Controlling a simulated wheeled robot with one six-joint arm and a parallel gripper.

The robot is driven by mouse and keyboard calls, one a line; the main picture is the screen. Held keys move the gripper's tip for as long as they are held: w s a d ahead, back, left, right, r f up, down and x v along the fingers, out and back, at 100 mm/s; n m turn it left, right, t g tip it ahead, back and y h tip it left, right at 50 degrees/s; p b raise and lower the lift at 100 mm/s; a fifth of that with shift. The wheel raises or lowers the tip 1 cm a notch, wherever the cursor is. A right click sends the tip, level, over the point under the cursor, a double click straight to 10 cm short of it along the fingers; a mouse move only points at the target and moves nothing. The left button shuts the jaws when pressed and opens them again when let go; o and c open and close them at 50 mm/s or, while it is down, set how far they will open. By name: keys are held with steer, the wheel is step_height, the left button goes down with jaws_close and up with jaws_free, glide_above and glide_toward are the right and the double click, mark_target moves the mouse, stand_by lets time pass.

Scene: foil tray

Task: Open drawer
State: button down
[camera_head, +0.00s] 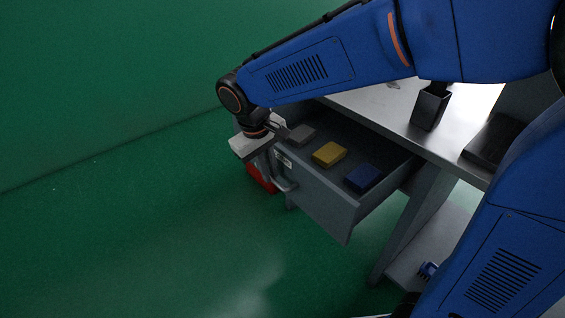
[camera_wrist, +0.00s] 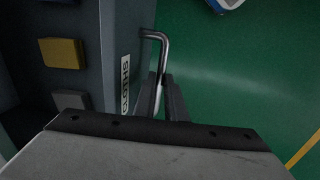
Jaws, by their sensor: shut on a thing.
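The grey drawer (camera_head: 318,197) is pulled out from under the workbench, its inside visible from above. It holds a grey block (camera_head: 301,134), a yellow block (camera_head: 329,153) and a blue block (camera_head: 363,177). A bent metal handle (camera_head: 286,184) is on its front; in the wrist view the handle (camera_wrist: 158,38) runs down between my fingers. A white label with dark lettering (camera_wrist: 125,85) is beside it. My gripper (camera_wrist: 165,98) is shut on the handle. In the head view my wrist partly hides the contact.
The workbench top (camera_head: 372,101) carries a dark open holder (camera_head: 431,107) and a dark flat item (camera_head: 492,143). A red object (camera_head: 259,178) is below the drawer's left end. A blue item (camera_head: 428,270) is on the lower shelf.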

steer(key=shift+s+a, duration=0.4)
steer(key=shift+a, duration=0.2)
steer(key=c, duration=1.8)
jaws_free()
steer(key=a+r, duration=0.1)
steer(key=r, duration=0.4)
steer(key=s+r, duration=0.1)
steer(key=r, duration=0.5)
steer(key=s+a+r, duration=0.1)
steer(key=r, duration=0.5)
steer(key=shift+a, duration=0.35)
